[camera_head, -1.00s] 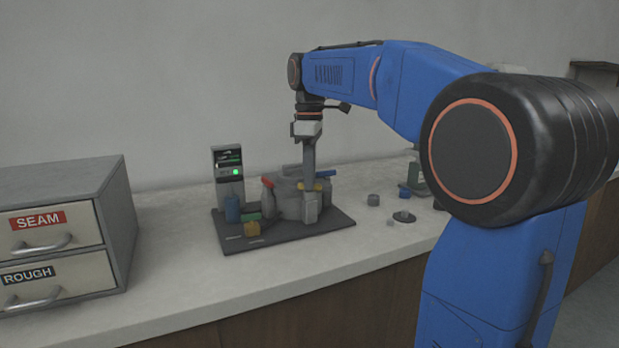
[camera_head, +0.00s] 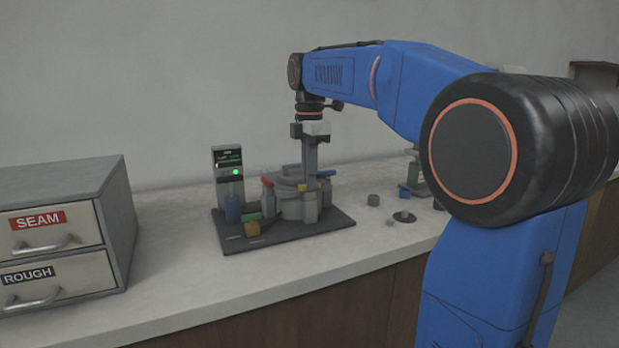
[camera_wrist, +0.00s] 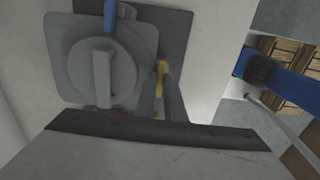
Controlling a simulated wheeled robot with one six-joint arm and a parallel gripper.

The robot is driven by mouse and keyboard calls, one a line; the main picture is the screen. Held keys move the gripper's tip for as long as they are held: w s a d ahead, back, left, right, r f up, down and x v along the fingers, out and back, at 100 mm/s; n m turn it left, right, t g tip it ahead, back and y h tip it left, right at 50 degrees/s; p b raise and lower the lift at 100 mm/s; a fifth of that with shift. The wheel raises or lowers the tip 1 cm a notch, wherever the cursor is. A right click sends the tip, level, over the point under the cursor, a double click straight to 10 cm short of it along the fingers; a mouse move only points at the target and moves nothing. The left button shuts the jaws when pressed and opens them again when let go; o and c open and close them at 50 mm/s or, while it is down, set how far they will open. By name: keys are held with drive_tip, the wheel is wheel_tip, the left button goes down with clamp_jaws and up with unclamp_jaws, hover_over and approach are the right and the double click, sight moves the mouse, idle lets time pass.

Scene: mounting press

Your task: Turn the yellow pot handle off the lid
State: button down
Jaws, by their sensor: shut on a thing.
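The pot's round grey lid (camera_head: 287,183) sits on the mounting press; in the wrist view the lid (camera_wrist: 82,68) shows a raised bar across its middle. The yellow pot handle (camera_head: 326,186) is on the lid's near right side. My gripper (camera_head: 311,188) points down over it, shut on the yellow handle, which shows between the two fingers in the wrist view (camera_wrist: 160,76). The fingers hide part of the handle, and I cannot tell how it is seated on the lid.
A red handle (camera_head: 267,182) and a blue handle (camera_head: 326,173) are on the lid's other sides. The press stands on a dark base plate (camera_head: 335,220). A display post (camera_head: 229,178) stands behind left. Small grey parts (camera_head: 373,200) lie right; drawers (camera_head: 60,235) stand left.

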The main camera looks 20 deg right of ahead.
idle(0.4)
drive_tip(key=c, duration=1.8)
unclamp_jaws()
drive_tip(key=shift+c, duration=0.2)
drive_tip(key=shift+r, duration=0.1)
wheel_tip(320, 180, up, 17)
drive_tip(key=shift+r, duration=0.15)
